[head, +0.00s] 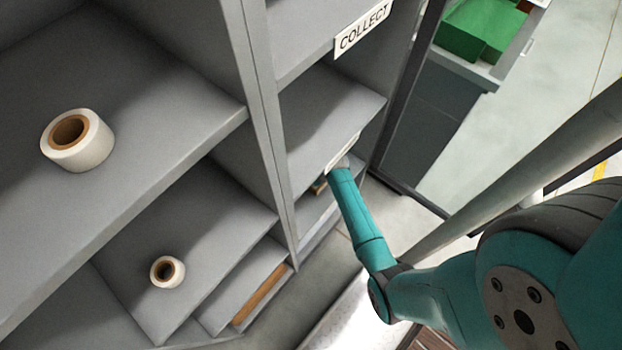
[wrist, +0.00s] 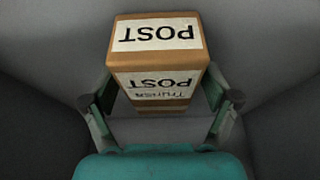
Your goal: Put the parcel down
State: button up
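The parcel (wrist: 158,52) is a brown box with white labels reading POST, upside down in the wrist view. My gripper (wrist: 160,82) has one finger against each side of it, and the fingers look shut on it. Grey walls surround it in that view. In the head view my teal arm reaches into a low compartment of the grey shelf unit (head: 255,70). The gripper is mostly hidden there, and only a small brown patch shows beside the arm's end. I cannot tell whether the parcel's underside touches the shelf.
A sign reading COLLECT (head: 362,27) is on a shelf edge above the arm. Rolls of tape lie on the left shelves, a large one (head: 78,141) and a small one (head: 167,271). A green bin (head: 477,30) stands at top right. Compartment walls are close around the gripper.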

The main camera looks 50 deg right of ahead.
jog(key=v, duration=0.5)
jog(key=s, duration=1.2)
jog(key=s+a+r+t+h, duration=0.1)
jog(key=s+a+r+t, duration=0.1)
jog(key=s+a+r, duration=0.35)
jog(key=s+a+r+t+h, duration=0.1)
jog(key=s+a+r+h, duration=0.15)
jog(key=a, duration=0.55)
jog(key=s+a+r+t+y, duration=0.1)
jog(key=s+a+r+t, duration=0.1)
jog(key=r, duration=0.6)
jog(key=s+a+r+t+y, duration=0.1)
jog(key=s+a+r+t, duration=0.2)
jog(key=s+r, duration=0.2)
jog(key=s+a+r+t+y, duration=0.1)
jog(key=s+a+r+t, duration=0.1)
jog(key=r, duration=1)
jog(key=shift+s+a, duration=0.55)
jog(key=shift+s, duration=0.15)
